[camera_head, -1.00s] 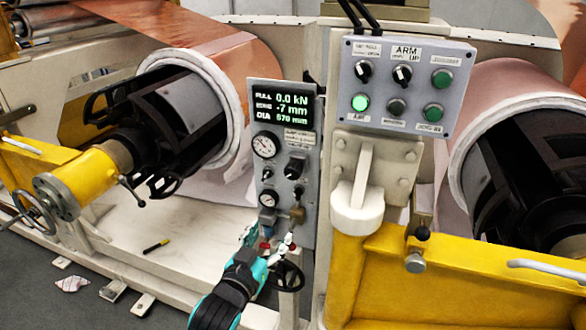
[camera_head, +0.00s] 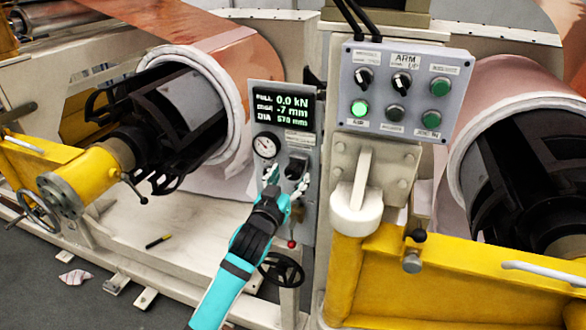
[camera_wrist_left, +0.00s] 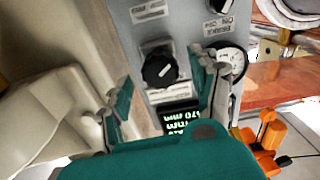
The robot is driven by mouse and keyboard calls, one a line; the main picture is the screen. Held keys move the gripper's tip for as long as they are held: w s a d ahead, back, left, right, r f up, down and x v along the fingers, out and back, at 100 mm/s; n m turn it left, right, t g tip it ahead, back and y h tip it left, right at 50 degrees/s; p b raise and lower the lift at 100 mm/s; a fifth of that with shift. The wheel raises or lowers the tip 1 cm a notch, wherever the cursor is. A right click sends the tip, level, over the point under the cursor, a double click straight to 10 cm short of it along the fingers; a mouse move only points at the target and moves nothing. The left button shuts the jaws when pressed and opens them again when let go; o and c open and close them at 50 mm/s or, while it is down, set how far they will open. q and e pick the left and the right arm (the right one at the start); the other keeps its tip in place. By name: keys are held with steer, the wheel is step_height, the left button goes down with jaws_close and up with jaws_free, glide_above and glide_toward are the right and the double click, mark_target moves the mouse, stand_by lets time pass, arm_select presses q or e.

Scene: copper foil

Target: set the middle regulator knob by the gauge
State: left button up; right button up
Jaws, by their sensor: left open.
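The grey regulator panel (camera_head: 308,150) stands upright in the centre of the head view. Its black knob (camera_head: 296,166) sits right of and below a round white gauge (camera_head: 265,145). My left gripper (camera_head: 287,179) is open in front of the panel, just below the knob in the head view. In the left wrist view, seen upside down, the knob (camera_wrist_left: 159,68) with its white pointer line shows between the two spread fingers (camera_wrist_left: 162,72). I cannot tell whether they touch it. The gauge (camera_wrist_left: 234,63) is partly behind one finger. The panel's lower gauge is hidden by my gripper. My right gripper is not in view.
The display (camera_head: 283,107) reads 0.0 kN, -7 mm and 570 mm. A button box (camera_head: 403,88) with a lit green button stands to the right. A handwheel (camera_head: 281,270) and a red-tipped lever (camera_head: 291,243) are below the panel. Yellow arms flank both sides.

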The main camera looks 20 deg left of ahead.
arm_select(q)
steer(key=shift+w, duration=1.45)
steer(key=shift+c, duration=0.4)
steer(key=c, duration=1.1)
steer(key=shift+m+p, duration=0.35)
steer(key=shift+m, duration=0.05)
steer(key=m+p, duration=0.1)
steer(key=m, duration=0.1)
steer(key=shift+m, duration=0.3)
steer(key=shift+m+p, duration=0.4)
steer(key=shift+m, duration=1.4)
